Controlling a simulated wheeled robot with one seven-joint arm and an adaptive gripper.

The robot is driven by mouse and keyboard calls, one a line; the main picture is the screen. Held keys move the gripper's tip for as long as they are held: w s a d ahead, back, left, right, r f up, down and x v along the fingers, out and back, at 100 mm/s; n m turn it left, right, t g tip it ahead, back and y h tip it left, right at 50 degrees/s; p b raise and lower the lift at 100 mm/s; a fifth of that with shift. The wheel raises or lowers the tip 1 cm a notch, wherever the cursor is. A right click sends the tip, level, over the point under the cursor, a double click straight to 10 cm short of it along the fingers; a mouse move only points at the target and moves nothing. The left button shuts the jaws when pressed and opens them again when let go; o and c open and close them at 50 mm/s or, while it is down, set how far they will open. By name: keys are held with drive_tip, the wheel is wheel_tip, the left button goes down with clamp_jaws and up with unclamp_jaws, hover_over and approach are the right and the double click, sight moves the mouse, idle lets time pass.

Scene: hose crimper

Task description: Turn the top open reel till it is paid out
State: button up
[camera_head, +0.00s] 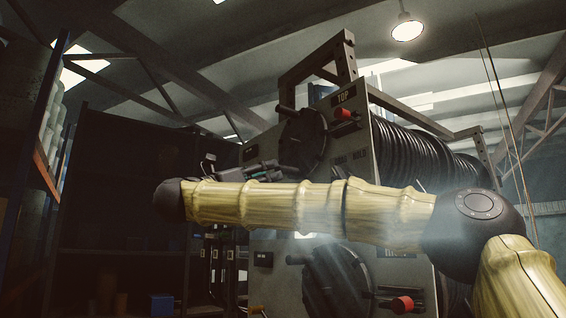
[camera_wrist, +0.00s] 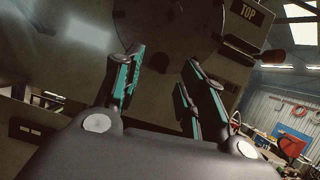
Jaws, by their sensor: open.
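The top reel's black round crank disc (camera_head: 303,142) stands on the front panel under a TOP label (camera_head: 345,96). A short dark handle (camera_head: 285,111) sticks out at its upper left. Black hose (camera_head: 408,148) is wound on the reel behind the panel. My gripper (camera_head: 262,172) is at the disc's lower left, partly overlapping the panel. In the wrist view my gripper (camera_wrist: 162,68) is open and empty, its teal-padded fingers apart. The disc (camera_wrist: 170,22) fills the top there, just past the fingertips; contact cannot be told.
A red-knobbed lever (camera_head: 343,115) sits right of the top disc and shows in the wrist view (camera_wrist: 274,57). A lower disc (camera_head: 335,280) and another red knob (camera_head: 402,304) are below my arm. Dark shelving (camera_head: 120,190) stands at left.

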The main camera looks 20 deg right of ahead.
sight(284, 169)
drive_tip(key=shift+p+x, duration=1.75)
drive_tip(key=shift+x, duration=1.6)
drive_tip(key=shift+a, duration=0.1)
clamp_jaws()
